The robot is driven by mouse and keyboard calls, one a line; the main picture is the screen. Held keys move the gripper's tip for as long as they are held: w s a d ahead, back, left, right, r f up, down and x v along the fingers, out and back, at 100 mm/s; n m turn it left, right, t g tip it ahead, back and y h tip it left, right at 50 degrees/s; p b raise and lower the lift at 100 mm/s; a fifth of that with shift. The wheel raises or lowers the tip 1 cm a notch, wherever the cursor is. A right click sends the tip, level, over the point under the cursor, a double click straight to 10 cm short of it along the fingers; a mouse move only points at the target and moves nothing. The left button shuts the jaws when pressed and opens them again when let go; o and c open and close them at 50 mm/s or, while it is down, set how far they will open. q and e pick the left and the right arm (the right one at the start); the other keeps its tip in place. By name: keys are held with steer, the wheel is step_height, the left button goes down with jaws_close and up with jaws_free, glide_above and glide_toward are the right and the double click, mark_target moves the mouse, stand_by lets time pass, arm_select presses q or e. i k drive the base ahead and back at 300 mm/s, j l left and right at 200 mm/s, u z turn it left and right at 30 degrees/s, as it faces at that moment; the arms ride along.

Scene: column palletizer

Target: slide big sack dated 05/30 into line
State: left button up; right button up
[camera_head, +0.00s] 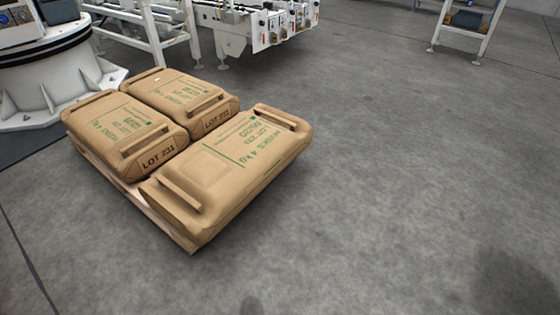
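Three big brown paper sacks with green print lie flat on a low wooden pallet (101,162). The nearest sack (232,158) lies on the right side, with a raised handle strip at each end. It juts past the pallet on the right, and a narrow wedge of space parts it from the other two. Its print is turned away; the date line is too small to read surely. The left sack (112,116) and the rear sack (170,90) lie side by side, with lot numbers on their end faces. Neither of my grippers is in view.
A white round machine base (55,90) stands close behind the pallet at left. A white conveyor frame (240,28) stands at the back, and another white stand (470,30) at the back right. Grey concrete floor (400,180) is clear to the right and front.

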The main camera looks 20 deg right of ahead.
mark_target(258, 142)
steer(key=z, duration=0.3)
steer(key=i+j, duration=0.15)
steer(key=i, duration=0.3)
steer(key=i+j+z, duration=0.1)
steer(key=i, duration=0.35)
steer(key=i+j, duration=0.3)
steer(key=i, duration=0.1)
